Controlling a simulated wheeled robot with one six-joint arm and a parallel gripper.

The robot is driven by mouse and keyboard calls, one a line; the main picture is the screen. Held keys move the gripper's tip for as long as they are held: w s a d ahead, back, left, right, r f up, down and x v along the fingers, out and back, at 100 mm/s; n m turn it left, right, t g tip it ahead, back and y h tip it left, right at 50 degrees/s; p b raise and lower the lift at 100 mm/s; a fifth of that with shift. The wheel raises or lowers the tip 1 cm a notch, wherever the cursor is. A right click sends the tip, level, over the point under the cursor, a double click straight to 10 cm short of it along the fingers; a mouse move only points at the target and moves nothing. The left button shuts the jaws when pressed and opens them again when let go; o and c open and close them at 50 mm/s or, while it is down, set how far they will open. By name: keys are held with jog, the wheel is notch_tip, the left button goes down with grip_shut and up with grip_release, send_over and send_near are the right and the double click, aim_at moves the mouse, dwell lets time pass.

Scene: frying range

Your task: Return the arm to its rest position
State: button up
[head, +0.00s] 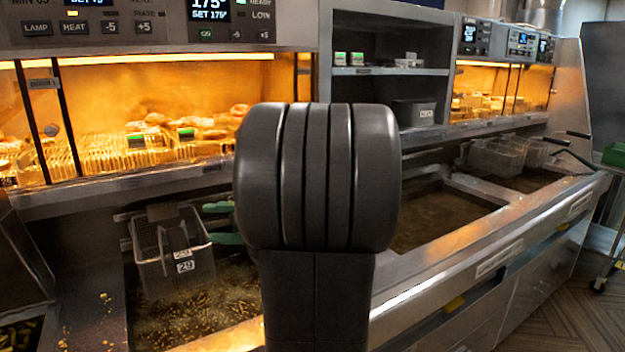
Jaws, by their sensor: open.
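A dark grey link of my arm (316,200) stands upright in the middle of the head view, in front of the fryer line. My gripper is not in view. The arm hides part of the fryers and shelving behind it. A wire fry basket (170,262) with tags marked 29 hangs at the left fryer vat (195,305). Green handle-like parts (226,238) show just left of my arm, partly hidden by it.
Heated bays with food (150,140) line the back. A middle vat (445,215) and more wire baskets (497,155) are at the right. The steel front ledge (470,248) runs along the fryers. Open floor (565,300) shows lower right, near a wheeled cart (610,215).

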jog(key=shift+a, duration=1.9)
jog(key=shift+f, duration=0.15)
